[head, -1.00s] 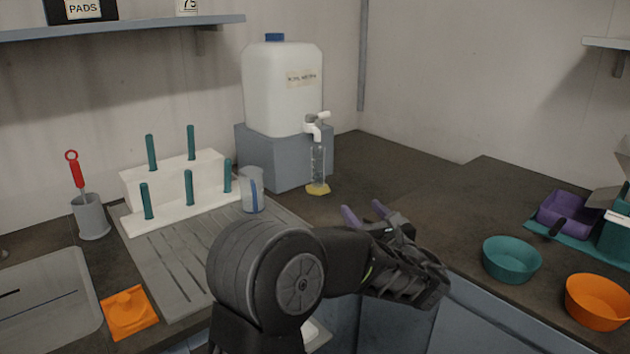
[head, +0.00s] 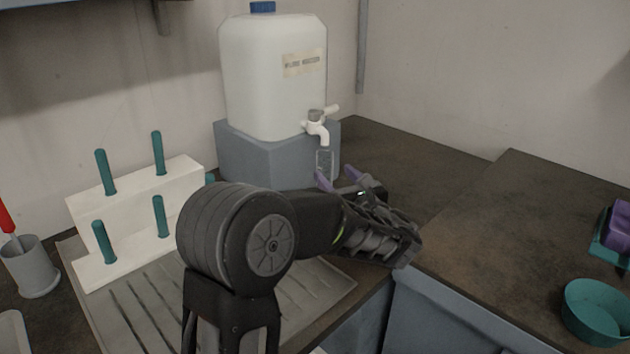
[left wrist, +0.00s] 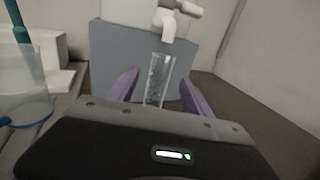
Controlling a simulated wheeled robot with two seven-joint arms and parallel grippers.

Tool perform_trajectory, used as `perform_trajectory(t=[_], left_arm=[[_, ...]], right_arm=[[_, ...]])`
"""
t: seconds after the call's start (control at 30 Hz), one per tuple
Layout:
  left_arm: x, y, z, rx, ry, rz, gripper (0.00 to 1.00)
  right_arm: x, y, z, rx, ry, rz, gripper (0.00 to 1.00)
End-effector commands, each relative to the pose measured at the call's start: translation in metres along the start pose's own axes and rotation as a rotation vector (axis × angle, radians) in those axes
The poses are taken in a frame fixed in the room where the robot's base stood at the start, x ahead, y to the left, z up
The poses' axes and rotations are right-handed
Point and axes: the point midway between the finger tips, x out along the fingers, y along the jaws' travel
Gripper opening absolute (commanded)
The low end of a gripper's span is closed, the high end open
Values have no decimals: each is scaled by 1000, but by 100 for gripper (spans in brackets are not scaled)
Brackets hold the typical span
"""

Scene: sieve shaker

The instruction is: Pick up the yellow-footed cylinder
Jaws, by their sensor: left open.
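The clear graduated cylinder (head: 325,160) stands upright under the white tap of the water container. In the head view my gripper hides its lower part and yellow foot. In the left wrist view the cylinder (left wrist: 158,82) shows between my two purple fingers, with its foot hidden behind the gripper body. My left gripper (head: 338,178) is open, and its fingertips (left wrist: 158,85) point towards the cylinder from the front, one on either side in the wrist picture. I cannot tell whether they touch it. My right gripper is not in view.
The white container (head: 275,80) with its tap (head: 318,128) stands on a grey block (head: 265,158) just behind the cylinder. A white peg rack (head: 135,215) is at left. A clear beaker (left wrist: 22,90) shows at left in the wrist view. A teal bowl (head: 594,315) is at right.

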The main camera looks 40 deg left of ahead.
Motion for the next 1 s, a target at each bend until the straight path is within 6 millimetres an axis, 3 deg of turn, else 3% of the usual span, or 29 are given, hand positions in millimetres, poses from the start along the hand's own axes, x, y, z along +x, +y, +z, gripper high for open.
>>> perform_trajectory(t=[0.3,0.6,1.0], left_arm=[[1,0,0,0,0,0,58],[26,0,0,1,0,1,58],[36,0,0,0,0,2,58]], right_arm=[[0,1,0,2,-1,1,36],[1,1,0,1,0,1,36],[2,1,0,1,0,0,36]])
